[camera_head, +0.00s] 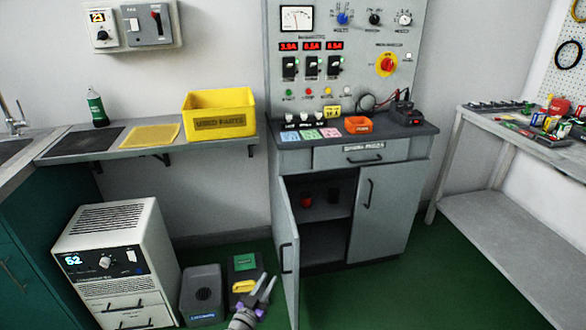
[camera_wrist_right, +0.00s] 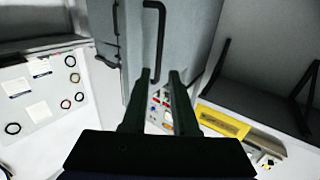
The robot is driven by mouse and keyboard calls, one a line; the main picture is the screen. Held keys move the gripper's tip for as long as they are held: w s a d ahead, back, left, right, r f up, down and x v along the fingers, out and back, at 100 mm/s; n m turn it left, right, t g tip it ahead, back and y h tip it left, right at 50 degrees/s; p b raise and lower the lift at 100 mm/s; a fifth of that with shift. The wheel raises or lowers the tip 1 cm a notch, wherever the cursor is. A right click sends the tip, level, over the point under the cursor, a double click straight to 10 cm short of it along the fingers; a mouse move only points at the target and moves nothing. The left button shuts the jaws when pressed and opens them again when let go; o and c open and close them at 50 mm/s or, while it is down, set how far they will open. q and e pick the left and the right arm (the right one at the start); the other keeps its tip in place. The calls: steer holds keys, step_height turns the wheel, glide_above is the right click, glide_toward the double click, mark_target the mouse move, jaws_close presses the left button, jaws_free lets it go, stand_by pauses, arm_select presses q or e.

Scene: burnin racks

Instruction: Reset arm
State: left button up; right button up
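My right gripper (camera_head: 267,281) is low in the head view, above the green floor and left of the open cabinet door (camera_head: 288,250). Its two fingers are apart with nothing between them. In the right wrist view the fingers (camera_wrist_right: 160,73) also stand apart and empty, with a grey panel and its dark handle (camera_wrist_right: 153,42) beyond them. My left gripper is not in view.
A white unit (camera_head: 118,262) with a lit display stands left, beside a grey box (camera_head: 201,293) and a dark box (camera_head: 244,265). The shelf holds a yellow bin (camera_head: 219,111) and a bottle (camera_head: 97,107). A workbench (camera_head: 500,195) stands right. Green floor is clear at lower right.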

steer(key=w+d+r+n+t+y, duration=0.1)
steer(key=d+r+n+y, duration=0.15)
steer(key=r, duration=0.35)
steer(key=w+d+r+n+y, duration=0.1)
steer(key=w+r+y, duration=0.15)
steer(key=r, duration=0.35)
steer(key=s+d+r+n+g+y, duration=0.3)
steer(key=s+d+r+y, duration=0.2)
steer(key=s+r, duration=0.2)
steer(key=s+d+f+m+g+h, duration=0.1)
steer(key=s+d+f+g, duration=0.25)
steer(key=s+d, duration=0.65)
steer(key=s+d+f+m+g+h+p, duration=0.1)
steer(key=s+d+f+g+h, duration=0.2)
steer(key=s, duration=1.2)
steer(key=s+d+f+m+g, duration=0.1)
steer(key=s+d+f+g, duration=0.35)
steer(key=s+d, duration=0.6)
arm_select(q)
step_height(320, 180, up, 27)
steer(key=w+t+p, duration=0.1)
steer(key=p, duration=2.2)
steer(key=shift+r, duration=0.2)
arm_select(e)
step_height(320, 180, up, 27)
steer(key=a+t, duration=0.1)
steer(key=a, duration=0.1)
steer(key=shift+s+a, duration=0.25)
